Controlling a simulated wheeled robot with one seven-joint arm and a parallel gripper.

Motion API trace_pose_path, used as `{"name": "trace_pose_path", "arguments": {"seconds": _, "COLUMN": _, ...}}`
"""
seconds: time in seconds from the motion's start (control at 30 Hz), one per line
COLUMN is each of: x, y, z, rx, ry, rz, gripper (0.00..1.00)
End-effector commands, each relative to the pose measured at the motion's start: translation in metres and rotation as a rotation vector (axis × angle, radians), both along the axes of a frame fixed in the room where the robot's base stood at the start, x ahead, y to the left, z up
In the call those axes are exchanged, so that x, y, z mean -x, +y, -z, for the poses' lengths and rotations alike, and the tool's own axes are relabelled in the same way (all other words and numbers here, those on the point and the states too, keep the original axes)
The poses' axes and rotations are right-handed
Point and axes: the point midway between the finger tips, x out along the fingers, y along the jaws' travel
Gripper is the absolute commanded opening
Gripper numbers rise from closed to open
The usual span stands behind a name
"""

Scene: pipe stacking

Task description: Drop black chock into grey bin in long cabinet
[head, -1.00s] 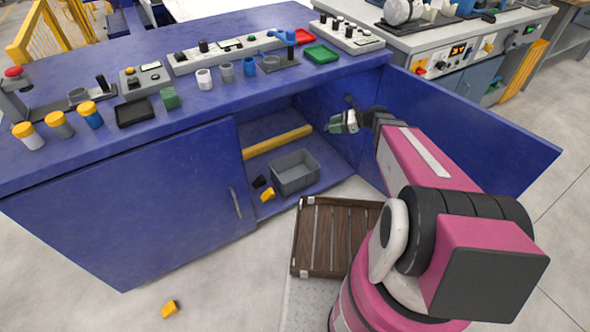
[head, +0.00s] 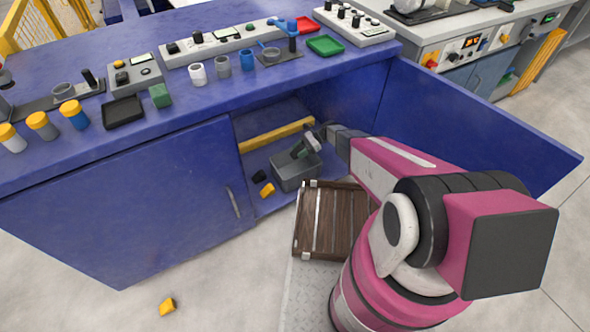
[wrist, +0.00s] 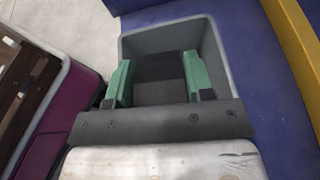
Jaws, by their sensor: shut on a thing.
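My gripper (head: 300,150) is over the grey bin (head: 287,184) in the open long cabinet (head: 130,205). In the wrist view, the green fingers of my gripper (wrist: 158,72) are shut on a black chock (wrist: 158,68), which spans between them. The walls of the grey bin (wrist: 213,52) surround the fingers in that view. I cannot tell how far the chock is above the bin floor. Another black chock (head: 259,176) lies on the cabinet floor left of the bin.
A yellow chock (head: 267,190) lies beside the bin, and another yellow chock (head: 167,306) is on the room floor. A yellow bar (head: 277,135) runs behind the bin. The open cabinet door (head: 470,125) stands at the right. A wooden slatted crate (head: 331,220) stands in front.

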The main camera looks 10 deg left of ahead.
Motion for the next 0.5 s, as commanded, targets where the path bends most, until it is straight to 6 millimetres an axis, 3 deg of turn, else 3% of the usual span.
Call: {"name": "trace_pose_path", "arguments": {"seconds": 0.5, "x": -0.001, "y": 0.0, "z": 0.049, "rx": 0.0, "ry": 0.0, "rz": 0.002, "gripper": 0.22}}
